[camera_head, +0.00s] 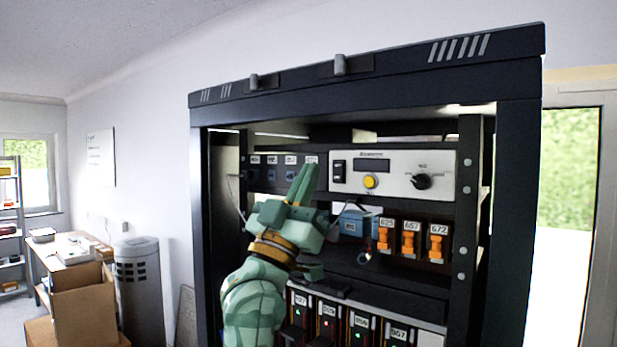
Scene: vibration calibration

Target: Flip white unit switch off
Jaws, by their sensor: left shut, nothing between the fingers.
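The white unit (395,173) is a white-faced panel in the upper part of the dark rack. It carries a black rocker switch (339,172) at its left end, a small dark display, a yellow button (370,181) and a black knob (421,181). I cannot tell the rocker's position at this size. My left gripper (306,180) is shut and empty, its green fingers pointing up just left of the white unit's left edge, near the rocker switch. I cannot tell whether it touches anything. It hides part of the panel behind it. My right gripper is not in view.
The rack's dark frame (512,200) surrounds the units. Orange switches (409,240) labelled 625, 657 and 672 sit below the white unit. Several modules with lights (327,324) are lower down. A blue box (356,223) is right of my wrist. Cardboard boxes (80,300) stand far left.

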